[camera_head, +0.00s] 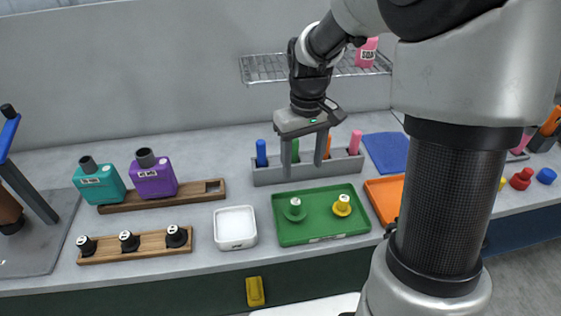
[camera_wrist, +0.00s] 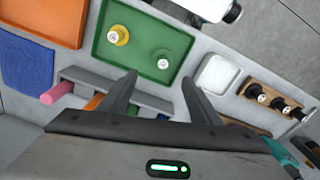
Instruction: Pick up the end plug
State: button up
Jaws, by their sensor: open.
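Two small plug-like pieces stand on a green tray (camera_head: 315,197): a green one (camera_head: 295,210) at left and a yellow one (camera_head: 342,206) at right, both with pale marked tops. The wrist view also shows the green piece (camera_wrist: 162,60) and the yellow piece (camera_wrist: 118,35). Three black-topped pieces (camera_head: 129,241) stand in a wooden rack at left. I cannot tell which of these is the end plug. My gripper (camera_head: 303,168) is open and empty, pointing down above the back of the green tray, its fingers in front of the grey rack. It also shows in the wrist view (camera_wrist: 159,77).
A grey rack (camera_head: 275,175) with several coloured upright pieces stands behind the green tray. A small white tray (camera_head: 235,240) is left of it, an orange tray (camera_head: 380,195) right. Teal (camera_head: 100,180) and purple (camera_head: 153,177) bottles stand at left. A wire shelf (camera_head: 265,70) is behind.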

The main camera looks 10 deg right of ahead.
aim_at(296, 201)
notch_tip(296, 201, down, 12)
jog(key=shift+a+f+b, duration=0.1)
jog(key=shift+f+b, duration=0.05)
jog(key=shift+b, duration=0.25)
jog(key=shift+w+a+f, duration=0.1)
jog(key=shift+a+f, duration=0.05)
jog(key=shift+f, duration=0.75)
jog(key=shift+w+a+f, duration=0.1)
jog(key=shift+a+f, duration=0.05)
jog(key=shift+f, duration=0.7)
jog(key=shift+w+a+f, duration=0.1)
jog(key=shift+a+f, duration=0.05)
jog(key=shift+f, duration=0.75)
jog(key=shift+c, duration=0.4)
jog(key=c, duration=0.7)
